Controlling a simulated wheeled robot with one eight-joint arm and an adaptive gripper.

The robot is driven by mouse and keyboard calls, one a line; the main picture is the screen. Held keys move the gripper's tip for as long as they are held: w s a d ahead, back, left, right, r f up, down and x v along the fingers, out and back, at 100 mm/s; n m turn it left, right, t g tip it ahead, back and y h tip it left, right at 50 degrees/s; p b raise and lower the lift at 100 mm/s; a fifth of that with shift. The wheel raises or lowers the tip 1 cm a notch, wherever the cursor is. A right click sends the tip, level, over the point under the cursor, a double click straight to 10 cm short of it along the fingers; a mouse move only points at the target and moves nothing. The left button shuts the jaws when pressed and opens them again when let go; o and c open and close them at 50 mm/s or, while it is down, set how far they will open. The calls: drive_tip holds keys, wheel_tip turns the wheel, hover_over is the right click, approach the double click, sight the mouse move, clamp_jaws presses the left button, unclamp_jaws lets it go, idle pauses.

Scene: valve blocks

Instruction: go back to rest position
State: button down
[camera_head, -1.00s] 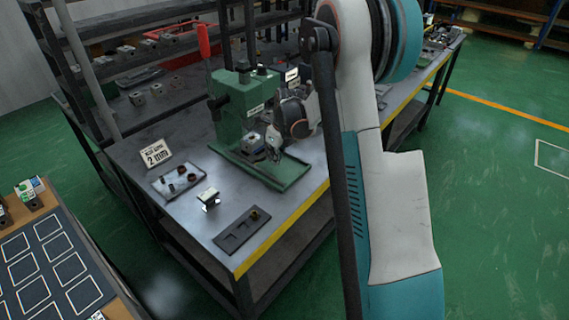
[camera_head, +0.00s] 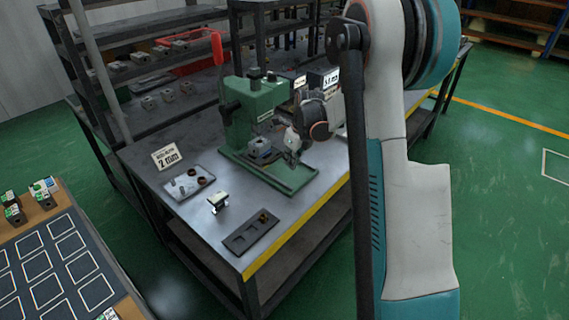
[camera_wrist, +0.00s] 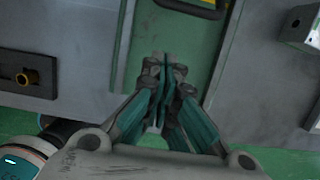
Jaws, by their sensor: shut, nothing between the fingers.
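My gripper (camera_wrist: 168,68) is shut and empty in the wrist view, its fingertips together above the green base of the press. In the head view my gripper (camera_head: 291,150) is small and partly blurred, in front of the green press (camera_head: 255,110) and over its base plate. A metal valve block (camera_head: 260,149) sits on the press base, to the left of my gripper and apart from it. My arm fills the right middle of the head view and hides part of the table behind it.
The grey workbench (camera_head: 205,232) holds a small tray with dark rings (camera_head: 188,184), a white-topped block (camera_head: 218,201), a dark slotted plate (camera_head: 252,232) with a brass part, and a "2 mm" sign (camera_head: 166,157). A panel with white squares (camera_head: 60,262) lies at lower left. Green floor is clear at right.

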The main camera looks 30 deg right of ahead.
drive_tip(key=p+v, duration=0.1)
drive_tip(key=v, duration=0.5)
drive_tip(key=shift+r+p, duration=0.3)
drive_tip(key=shift+p, duration=0.1)
drive_tip(key=s+a+r+n+t+h+p, duration=0.1)
drive_tip(key=s+a+r+n+t, duration=0.1)
drive_tip(key=s+a+r+n, duration=1.2)
drive_tip(key=s+a+n+t+b, duration=0.1)
drive_tip(key=s+a+n, duration=0.5)
drive_tip(key=s+n, duration=0.9)
drive_tip(key=n+t, duration=0.1)
drive_tip(key=n, duration=0.2)
drive_tip(key=shift+a+t, duration=0.3)
drive_tip(key=shift+a, duration=0.1)
